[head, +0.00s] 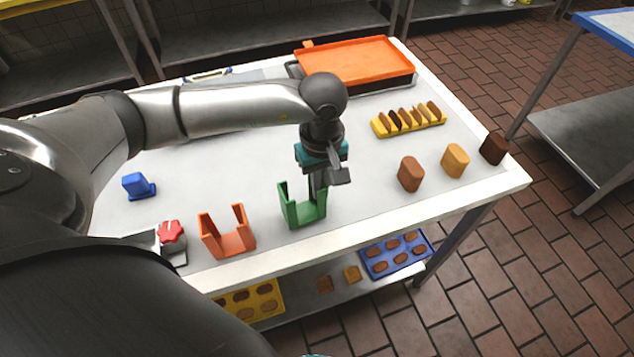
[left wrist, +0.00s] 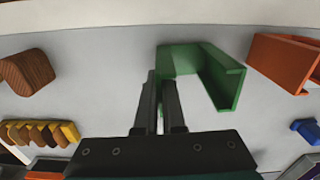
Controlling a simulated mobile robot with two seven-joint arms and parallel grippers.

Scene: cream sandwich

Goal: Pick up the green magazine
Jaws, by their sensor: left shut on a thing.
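The green magazine (head: 302,212) is an open-topped U-shaped holder standing on the white table near its front edge. My left gripper (head: 319,190) reaches down to it from above and is shut on its right-hand wall. In the left wrist view, the green magazine (left wrist: 213,75) extends to the right of the two dark fingers (left wrist: 160,110), which close around one wall of it. The part between the fingers is mostly hidden. My right gripper does not show in either view.
An orange magazine (head: 228,232) stands just left of the green one. A red knob (head: 171,232), a blue block (head: 138,186), several brown and tan blocks (head: 410,174), a yellow rack (head: 408,120) and an orange tray (head: 355,60) share the table (head: 371,208).

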